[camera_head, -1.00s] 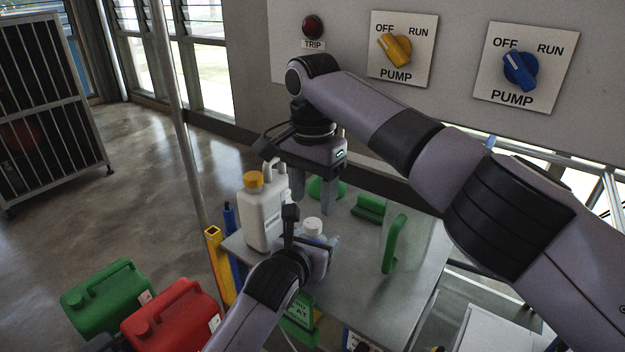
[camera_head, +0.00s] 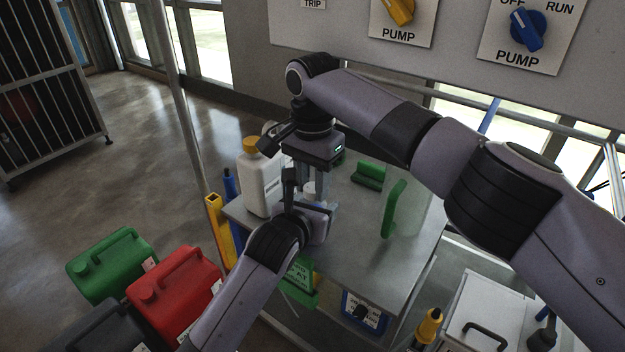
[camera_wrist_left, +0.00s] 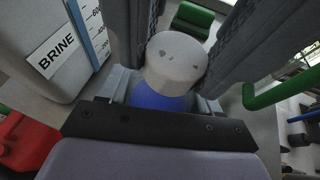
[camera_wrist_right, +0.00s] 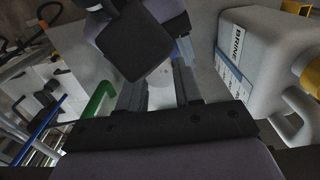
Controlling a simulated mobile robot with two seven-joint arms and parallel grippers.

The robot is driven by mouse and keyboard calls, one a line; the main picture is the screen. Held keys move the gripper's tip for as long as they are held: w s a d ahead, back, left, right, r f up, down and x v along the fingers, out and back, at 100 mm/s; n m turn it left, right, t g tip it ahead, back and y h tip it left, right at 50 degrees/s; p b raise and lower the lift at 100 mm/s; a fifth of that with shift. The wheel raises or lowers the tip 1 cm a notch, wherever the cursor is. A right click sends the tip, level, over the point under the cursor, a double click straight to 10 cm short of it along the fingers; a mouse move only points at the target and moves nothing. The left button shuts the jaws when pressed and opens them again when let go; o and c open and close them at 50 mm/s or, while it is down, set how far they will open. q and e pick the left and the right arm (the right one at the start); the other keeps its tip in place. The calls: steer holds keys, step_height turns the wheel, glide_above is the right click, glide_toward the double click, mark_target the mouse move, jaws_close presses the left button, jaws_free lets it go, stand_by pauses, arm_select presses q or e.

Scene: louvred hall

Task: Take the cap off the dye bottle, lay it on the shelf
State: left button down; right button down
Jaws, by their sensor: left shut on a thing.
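The dye bottle, with a blue body (camera_wrist_left: 155,99) and a white cap (camera_wrist_left: 177,62), stands upright at the shelf's near left part. In the head view the cap (camera_head: 309,187) shows only partly between the grippers. My left gripper (camera_head: 312,206) is shut on the bottle's body below the cap. My right gripper (camera_head: 310,180) points down from above, its open fingers on either side of the cap; in the right wrist view the pale cap (camera_wrist_right: 160,97) lies between them. The cap is on the bottle. The grey shelf (camera_head: 350,245) has bare room at right and front.
A white brine jug (camera_head: 262,190) with a yellow cap stands close left of the grippers. Green handle-like things (camera_head: 394,210) stand at the shelf's right and back. Red (camera_head: 175,300) and green (camera_head: 110,265) canisters sit at lower left. The pump panel (camera_head: 460,60) is behind.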

steer(key=n, duration=0.6)
steer(key=shift+n, duration=0.3)
steer(key=c, duration=0.8)
jaws_free()
steer(key=shift+o, duration=0.2)
steer(key=shift+r, duration=2.35)
steer(key=shift+c, duration=0.4)
steer(key=shift+r+m, duration=1)
steer(key=shift+r, duration=0.5)
steer(key=shift+f, duration=3.85)
